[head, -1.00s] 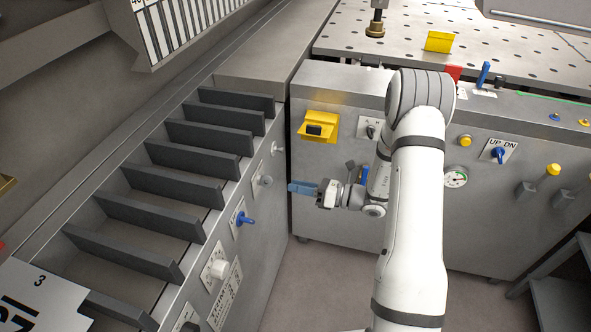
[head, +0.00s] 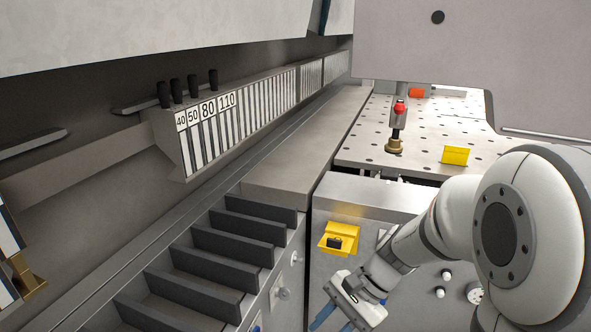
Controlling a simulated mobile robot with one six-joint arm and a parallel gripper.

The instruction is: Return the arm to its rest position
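My gripper (head: 334,321) is at the lower middle of the head view, pointing down and to the left. Its two blue fingers show a gap between them, and I see nothing held there. The finger ends are cut off by the bottom edge of the picture. My white arm is folded large at the lower right, close to the camera. The gripper appears in front of the grey cabinet, below the yellow holder (head: 350,231).
Grey slanted slats (head: 217,243) run along the left machine bed. Numbered tool segments (head: 206,126) stand above them. At the back right is a perforated table (head: 375,151) with a clamp post (head: 398,122) and a yellow block (head: 455,155). A big grey panel (head: 420,45) hangs above.

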